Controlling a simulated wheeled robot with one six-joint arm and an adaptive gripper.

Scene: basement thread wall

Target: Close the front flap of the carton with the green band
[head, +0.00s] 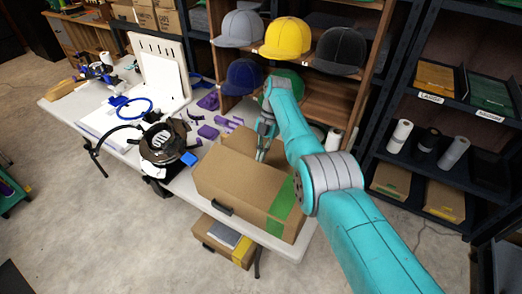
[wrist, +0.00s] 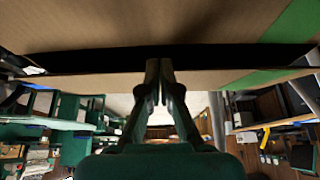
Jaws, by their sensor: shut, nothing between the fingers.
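The carton with the green band (head: 235,182) stands on the near end of the table. Its green band (head: 283,207) runs down the right side. A broad cardboard panel faces up toward the head camera, and another piece of cardboard (head: 291,163) rises behind it; which of these is the front flap I cannot tell. In the wrist view, the shut fingers (wrist: 160,68) reach a cardboard edge (wrist: 85,83) below a dark gap; the green band (wrist: 292,32) shows at right. Contact is unclear.
A black round device (head: 163,143) and purple parts (head: 209,131) lie left of the carton on the table (head: 190,200). A cap shelf (head: 325,95) stands close behind, with dark shelving at right. Another carton (head: 222,240) sits below the table's edge.

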